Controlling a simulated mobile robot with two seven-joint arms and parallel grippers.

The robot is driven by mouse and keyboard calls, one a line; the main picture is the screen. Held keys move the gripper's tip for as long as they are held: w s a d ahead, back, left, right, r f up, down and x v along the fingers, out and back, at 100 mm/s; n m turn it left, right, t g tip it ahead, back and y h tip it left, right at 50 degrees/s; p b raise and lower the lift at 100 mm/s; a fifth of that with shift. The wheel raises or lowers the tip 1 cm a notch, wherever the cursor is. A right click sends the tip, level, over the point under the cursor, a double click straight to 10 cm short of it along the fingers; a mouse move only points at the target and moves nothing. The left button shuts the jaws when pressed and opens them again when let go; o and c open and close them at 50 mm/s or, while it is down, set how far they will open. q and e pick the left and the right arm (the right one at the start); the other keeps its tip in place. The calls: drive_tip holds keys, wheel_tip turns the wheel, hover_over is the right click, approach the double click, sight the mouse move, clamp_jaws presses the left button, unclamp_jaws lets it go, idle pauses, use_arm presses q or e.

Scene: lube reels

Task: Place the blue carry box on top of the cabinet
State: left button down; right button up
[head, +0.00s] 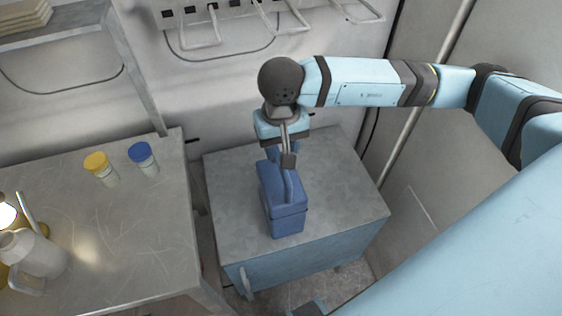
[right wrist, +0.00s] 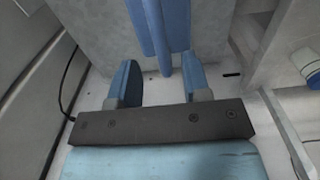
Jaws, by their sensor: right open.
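The blue carry box (head: 284,213) stands upright on top of the grey cabinet (head: 345,205) in the head view. Its handle points up toward my right gripper (head: 284,155), which is over the box's far end. In the right wrist view the two blue fingers of my right gripper (right wrist: 159,70) are apart. Part of the blue carry box (right wrist: 175,25) shows ahead of and between them, with no finger seen closed on it. The cabinet top also shows in the right wrist view (right wrist: 98,30). My left gripper is not in view.
A metal table (head: 125,225) at the left holds a yellow-capped jar (head: 101,168), a blue-capped jar (head: 144,159) and a grey jug (head: 35,255). A narrow gap separates table and cabinet. A wall rack (head: 215,20) hangs behind. The cabinet top is clear around the box.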

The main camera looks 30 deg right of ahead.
drive_tip(key=shift+r, duration=2.25)
drive_tip(key=shift+a+f, duration=0.1)
